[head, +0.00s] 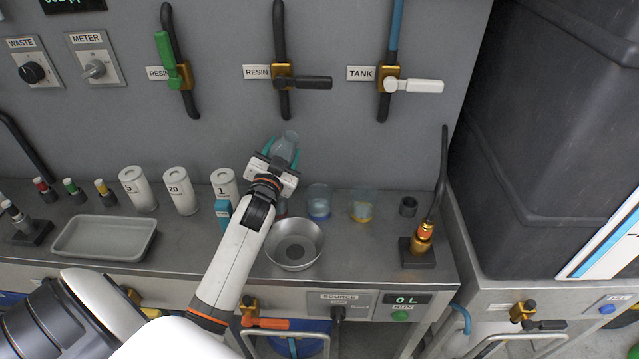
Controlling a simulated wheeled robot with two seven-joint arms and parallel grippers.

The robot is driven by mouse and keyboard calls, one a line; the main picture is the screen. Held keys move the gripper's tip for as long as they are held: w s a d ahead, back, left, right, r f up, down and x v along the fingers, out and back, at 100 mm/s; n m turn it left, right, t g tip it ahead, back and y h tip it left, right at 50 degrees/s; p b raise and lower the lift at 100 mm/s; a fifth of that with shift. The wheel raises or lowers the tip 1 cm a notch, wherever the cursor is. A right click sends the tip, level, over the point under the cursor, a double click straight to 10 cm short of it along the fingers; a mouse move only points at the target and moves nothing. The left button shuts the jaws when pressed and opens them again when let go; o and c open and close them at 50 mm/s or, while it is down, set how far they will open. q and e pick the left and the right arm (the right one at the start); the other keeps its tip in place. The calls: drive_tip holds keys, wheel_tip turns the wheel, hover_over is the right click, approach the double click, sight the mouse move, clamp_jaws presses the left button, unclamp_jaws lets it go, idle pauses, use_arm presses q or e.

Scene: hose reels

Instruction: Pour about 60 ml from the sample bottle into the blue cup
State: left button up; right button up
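My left gripper (280,160) is over the back of the bench, with its fingers on either side of a translucent grey bottle (286,146). It appears shut on this bottle, which is raised near the back wall and leans slightly right; the liquid inside cannot be made out. The blue cup (318,204), a clear cup with blue at its bottom, stands on the bench to the right of and below the gripper. A clear cup with yellow at its bottom (362,207) stands right of it. A reddish cup (282,209) is mostly hidden behind my arm. My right gripper is not in view.
A metal bowl (294,244) sits in front of the cups. White numbered canisters (181,191), a grey tray (104,238) and small colour-capped vials (104,192) stand to the left. Wall valves hang above.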

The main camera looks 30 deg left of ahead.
use_arm(q)
drive_tip(key=r+n+p, duration=0.1)
drive_tip(key=n+p, duration=0.1)
drive_tip(key=a+r+n+p, duration=0.1)
drive_tip(key=shift+s+n+p, duration=0.15)
drive_tip(key=shift+n+p, duration=0.25)
drive_tip(key=shift+a+r+n+g+p, duration=0.15)
drive_tip(key=shift+r+n+g+p, duration=0.15)
drive_tip(key=shift+n+p, duration=0.4)
drive_tip(key=shift+f, duration=0.1)
idle(1.8)
